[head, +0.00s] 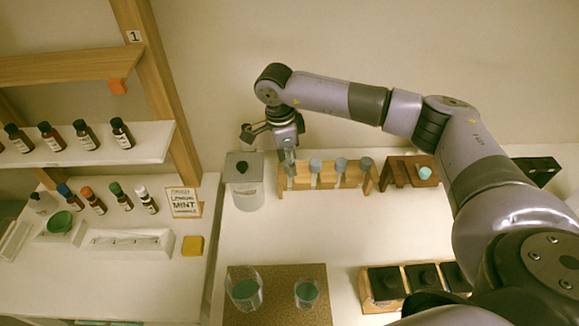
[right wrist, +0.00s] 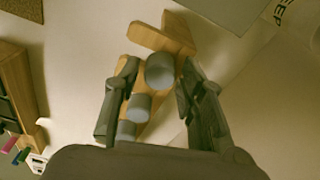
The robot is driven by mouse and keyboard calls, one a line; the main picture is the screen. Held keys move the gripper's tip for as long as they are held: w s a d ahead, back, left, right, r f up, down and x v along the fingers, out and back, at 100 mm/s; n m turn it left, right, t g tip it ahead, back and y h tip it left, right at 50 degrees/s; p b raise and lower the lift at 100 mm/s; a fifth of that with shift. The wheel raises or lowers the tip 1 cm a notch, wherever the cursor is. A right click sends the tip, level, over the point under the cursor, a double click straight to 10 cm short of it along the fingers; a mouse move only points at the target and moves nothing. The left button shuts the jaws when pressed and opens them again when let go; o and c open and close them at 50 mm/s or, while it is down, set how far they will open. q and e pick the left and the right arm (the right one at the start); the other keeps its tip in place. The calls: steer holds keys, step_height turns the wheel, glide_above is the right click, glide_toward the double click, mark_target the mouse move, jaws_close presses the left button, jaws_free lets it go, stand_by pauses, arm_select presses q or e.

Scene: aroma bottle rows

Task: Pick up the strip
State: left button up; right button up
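No paper-like strip can be made out with certainty in either view. My right gripper (head: 272,140) hangs over the left end of a small wooden rack (head: 327,184) that holds a row of grey-blue round-topped pieces (head: 341,164). In the right wrist view the gripper (right wrist: 160,78) is open, its fingers on either side of the row. The nearest grey top (right wrist: 160,71) shows between the fingertips, and more grey tops (right wrist: 139,107) lie further back. Contact cannot be told. My left gripper is not in view.
A lidded canister (head: 244,197) stands left of the rack, and a wooden stand with a teal piece (head: 425,173) to its right. Two glasses (head: 244,292) (head: 307,292) stand on a brown mat (head: 275,317). Bottles (head: 147,201), a white tray (head: 125,256) and a MINT card (head: 184,202) are left.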

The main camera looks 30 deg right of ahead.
steer(key=c, duration=0.6)
steer(key=shift+r, duration=0.1)
steer(key=shift+r+b, duration=0.3)
steer(key=shift+r, duration=0.15)
steer(key=shift+r+b, duration=1.7)
steer(key=shift+r, duration=7.8)
steer(key=shift+a, duration=0.1)
